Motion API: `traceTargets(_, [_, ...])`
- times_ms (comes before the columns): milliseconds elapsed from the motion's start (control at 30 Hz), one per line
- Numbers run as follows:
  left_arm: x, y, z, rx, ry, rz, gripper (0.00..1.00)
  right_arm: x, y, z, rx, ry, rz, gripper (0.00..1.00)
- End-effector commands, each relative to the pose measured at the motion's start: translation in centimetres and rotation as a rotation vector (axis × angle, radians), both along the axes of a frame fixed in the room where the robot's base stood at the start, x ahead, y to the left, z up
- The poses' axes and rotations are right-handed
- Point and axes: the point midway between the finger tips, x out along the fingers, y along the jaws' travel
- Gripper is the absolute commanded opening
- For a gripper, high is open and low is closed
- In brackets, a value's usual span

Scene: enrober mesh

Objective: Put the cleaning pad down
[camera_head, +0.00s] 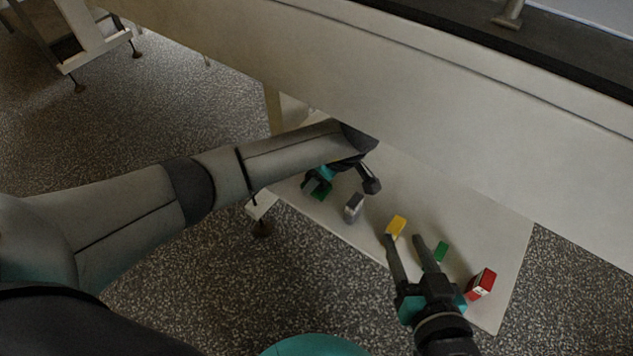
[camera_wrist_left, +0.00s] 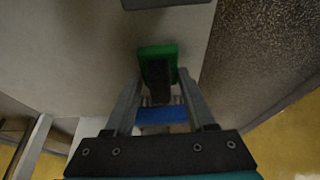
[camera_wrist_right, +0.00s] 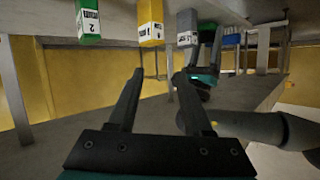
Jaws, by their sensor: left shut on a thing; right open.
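My left gripper (camera_wrist_left: 161,82) is shut on a dark piece with a green block-like end (camera_wrist_left: 157,51), which I take to be the cleaning pad. Green also shows by the left gripper (camera_head: 344,187) in the head view, low over the pale panel (camera_head: 385,185). I cannot tell whether the pad touches the panel. My left forearm and wrist hide part of this area. My right gripper (camera_head: 402,238) is open and empty, with its fingertips near a yellow box (camera_head: 397,225).
A silver box (camera_head: 354,207), a small green box (camera_head: 441,251) and a red box (camera_head: 481,284) are spread along the panel. A blue object (camera_wrist_left: 162,115) shows near the left fingers. The large machine side (camera_head: 420,110) overhangs the panel's far part.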

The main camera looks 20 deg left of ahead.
Motion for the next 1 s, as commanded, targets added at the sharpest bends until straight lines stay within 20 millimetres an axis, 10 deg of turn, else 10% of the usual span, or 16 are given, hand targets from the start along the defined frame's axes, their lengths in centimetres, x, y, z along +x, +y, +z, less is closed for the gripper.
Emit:
traceTargets(567, [-0.02, 0.01, -0.79, 0.0, 0.0, -0.001, 0.0, -0.15, 0.73, 0.42, 0.05, -0.076, 0.002, 0.5])
traceTargets(600, [-0.03, 0.0, -0.75, 0.0, 0.0, 0.0, 0.58, -0.13, 0.74, 0.51, 0.05, -0.077, 0.001, 0.5])
traceTargets(833, [-0.03, 0.0, -0.72, 0.0, 0.0, 0.0, 0.84, -0.11, 0.7, 0.55, 0.048, -0.076, 0.001, 0.5])
traceTargets(1000, [-0.04, 0.02, -0.71, 0.0, 0.0, 0.0, 0.85, -0.11, 0.7, 0.55, 0.048, -0.076, 0.0, 0.5])
